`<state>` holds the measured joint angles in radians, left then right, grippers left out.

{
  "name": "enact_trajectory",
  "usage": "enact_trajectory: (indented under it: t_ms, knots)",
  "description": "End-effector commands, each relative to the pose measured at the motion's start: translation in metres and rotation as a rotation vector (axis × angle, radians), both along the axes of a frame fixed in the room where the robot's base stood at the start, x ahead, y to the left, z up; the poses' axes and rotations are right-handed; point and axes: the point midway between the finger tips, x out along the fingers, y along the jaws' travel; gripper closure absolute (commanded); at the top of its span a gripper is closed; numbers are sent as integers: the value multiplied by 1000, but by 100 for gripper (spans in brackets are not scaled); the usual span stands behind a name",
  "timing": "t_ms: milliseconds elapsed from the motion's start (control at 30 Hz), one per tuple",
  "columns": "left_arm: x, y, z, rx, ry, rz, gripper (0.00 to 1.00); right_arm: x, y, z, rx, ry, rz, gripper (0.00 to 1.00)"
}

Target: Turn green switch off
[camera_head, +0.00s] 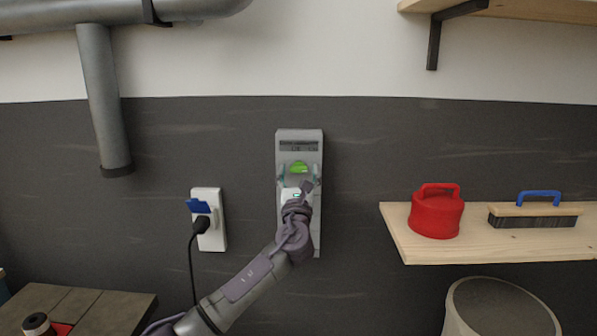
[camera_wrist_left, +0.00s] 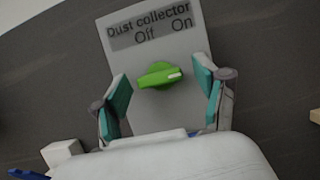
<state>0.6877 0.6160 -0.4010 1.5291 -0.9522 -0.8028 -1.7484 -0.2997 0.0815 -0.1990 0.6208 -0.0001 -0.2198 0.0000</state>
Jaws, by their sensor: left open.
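The green switch (camera_head: 299,167) is a rotary knob on a grey wall panel (camera_head: 299,136). In the left wrist view the green knob (camera_wrist_left: 158,76) sits below the label "Dust collector", "Off" and "On". Its white mark is at its right end, on the "On" side. My left gripper (camera_head: 298,174) is open in front of the panel. In the wrist view its teal-padded fingers (camera_wrist_left: 162,80) stand on either side of the knob, with a gap on each side. The lower part of the panel is hidden behind my gripper and wrist.
A white outlet (camera_head: 210,241) with a blue cover and a black plug is left of the panel. A wooden shelf (camera_head: 420,247) at right holds a red container (camera_head: 436,215) and a blue-handled brush (camera_head: 535,210). A grey pipe (camera_head: 103,100) hangs at upper left.

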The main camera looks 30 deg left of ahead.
Motion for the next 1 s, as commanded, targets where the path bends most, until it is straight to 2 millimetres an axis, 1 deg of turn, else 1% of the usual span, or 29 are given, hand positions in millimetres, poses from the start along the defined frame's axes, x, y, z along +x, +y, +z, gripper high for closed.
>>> enact_trajectory:
  t_ms: [200,233,467,500,567,600,867,1000]
  knots:
    - [0,0,0,0,0,0,27,0,0,0,1,0,0,60]
    - [0,0,0,0,0,0,29,0,1,0,1,0,1,60]
    - [0,0,0,1,0,0,67,0,1,0,2,0,1,60]
    - [0,0,0,1,0,0,74,0,2,0,2,0,1,60]
    - [0,0,0,1,0,0,84,0,2,0,3,1,0,60]
    - [0,0,0,1,0,0,87,0,2,0,3,1,0,60]
    - [0,0,-1,-25,-15,1,87,0,3,-3,4,1,0,60]
    - [1,0,-2,-78,-48,1,87,0,3,-9,4,1,0,60]
